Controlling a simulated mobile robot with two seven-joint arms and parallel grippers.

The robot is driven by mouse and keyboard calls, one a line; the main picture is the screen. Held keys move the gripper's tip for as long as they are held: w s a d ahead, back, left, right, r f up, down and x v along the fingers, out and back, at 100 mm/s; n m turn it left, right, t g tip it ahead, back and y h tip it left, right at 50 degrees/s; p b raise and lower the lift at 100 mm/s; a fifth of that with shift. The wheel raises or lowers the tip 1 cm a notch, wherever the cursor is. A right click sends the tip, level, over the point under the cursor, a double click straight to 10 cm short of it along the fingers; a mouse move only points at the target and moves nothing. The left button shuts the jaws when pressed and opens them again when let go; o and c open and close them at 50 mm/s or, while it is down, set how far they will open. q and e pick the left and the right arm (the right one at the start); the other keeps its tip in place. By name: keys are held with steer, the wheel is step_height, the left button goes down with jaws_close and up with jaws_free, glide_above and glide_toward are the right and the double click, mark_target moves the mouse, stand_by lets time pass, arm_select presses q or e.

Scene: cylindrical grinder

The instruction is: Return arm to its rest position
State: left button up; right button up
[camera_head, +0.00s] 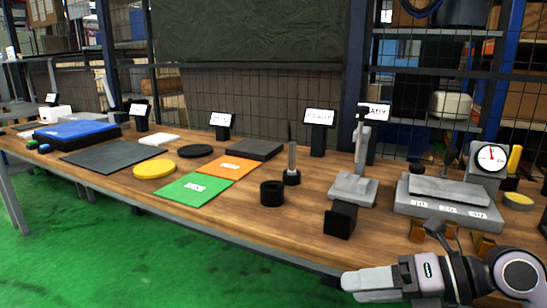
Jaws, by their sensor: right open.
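My right gripper (352,284) shows at the bottom right, its arm coming in from the right edge. It is seen from the side, open and with nothing visible between its fingers. It is in front of the table's front edge, nearer to me than the black block (341,219). My left arm and gripper are not in the picture.
The long wooden table (320,185) carries a green mat (194,189), an orange mat (228,167), a black cup (271,193), a grey stand (353,188) and a grey machine base with a dial (448,203). Brass-coloured blocks (484,243) sit near my right arm. Green floor (150,265) is clear in front.

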steer(key=s+a+m+t+y, duration=0.2)
steer(key=a+m+y, duration=0.2)
steer(key=y, duration=0.1)
steer(key=w+d+f+m+t+h, duration=0.1)
steer(key=d+f+m+t+h, duration=0.35)
steer(key=m, duration=0.65)
steer(key=w+d+f+m+t+h, duration=0.1)
steer(key=d+f+m+t+h, duration=0.1)
steer(key=f+m+t+h, duration=0.65)
steer(key=s+d+f+m+g+h, duration=0.1)
steer(key=s+f+m+g+h, duration=0.1)
steer(key=s+f+m+g, duration=1.05)
step_height(320, 180, up, 10)
steer(key=s+d+t+p, duration=0.1)
steer(key=t+p, duration=0.2)
steer(key=p, duration=1.4)
steer(key=shift+s+n, duration=0.2)
steer(key=shift+n, duration=0.2)
